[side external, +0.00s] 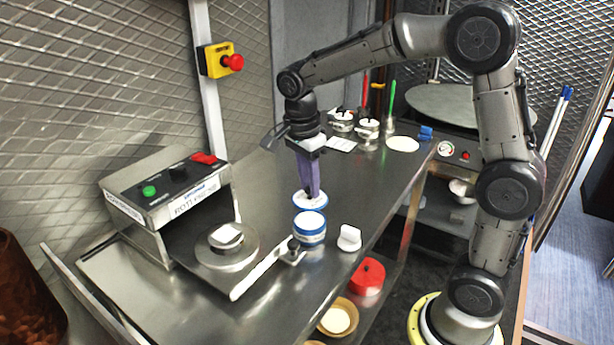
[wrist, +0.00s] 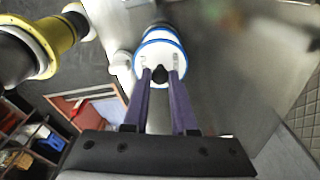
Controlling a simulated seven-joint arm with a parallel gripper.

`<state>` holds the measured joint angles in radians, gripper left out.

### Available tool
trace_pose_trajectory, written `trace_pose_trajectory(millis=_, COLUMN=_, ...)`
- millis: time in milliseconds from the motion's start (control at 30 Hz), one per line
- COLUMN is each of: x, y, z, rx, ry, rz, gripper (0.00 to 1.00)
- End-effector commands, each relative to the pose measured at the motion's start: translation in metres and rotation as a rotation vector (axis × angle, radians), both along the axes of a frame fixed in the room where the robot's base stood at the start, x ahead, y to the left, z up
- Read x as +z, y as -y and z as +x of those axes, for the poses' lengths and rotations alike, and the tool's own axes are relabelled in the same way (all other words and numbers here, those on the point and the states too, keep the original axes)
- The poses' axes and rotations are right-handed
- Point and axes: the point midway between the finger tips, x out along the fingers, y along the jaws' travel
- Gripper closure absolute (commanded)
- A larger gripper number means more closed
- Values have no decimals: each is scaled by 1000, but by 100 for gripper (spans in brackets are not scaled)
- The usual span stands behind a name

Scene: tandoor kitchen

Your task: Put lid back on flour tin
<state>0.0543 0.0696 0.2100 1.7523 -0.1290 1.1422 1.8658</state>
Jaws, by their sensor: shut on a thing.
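My gripper (side external: 309,194) has purple fingers pointing down and is shut on the black knob (wrist: 160,75) of the lid. The lid (side external: 299,203) is a white disc with a blue rim; it also shows in the wrist view (wrist: 158,53). The flour tin (side external: 310,238) is a round blue-and-white tin standing on the steel counter, with its white top facing up. In the side view the held lid is just behind the tin and apart from it. In the wrist view the lid hides part of a blue-and-white round shape beyond it, likely the tin.
A white scoop-like piece (side external: 349,238) stands right of the tin. Small lidded pots (side external: 368,130) stand at the back. The counter between is clear.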

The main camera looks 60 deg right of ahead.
Motion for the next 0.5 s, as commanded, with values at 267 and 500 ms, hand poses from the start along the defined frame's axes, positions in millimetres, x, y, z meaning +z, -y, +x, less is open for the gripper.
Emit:
trace_pose_trajectory(millis=267, x=-25, y=0, z=0, rx=0, ry=-1, rz=0, gripper=100)
trace_pose_trajectory(millis=500, x=-41, y=0, z=0, rx=-1, ry=-1, rz=0, gripper=100)
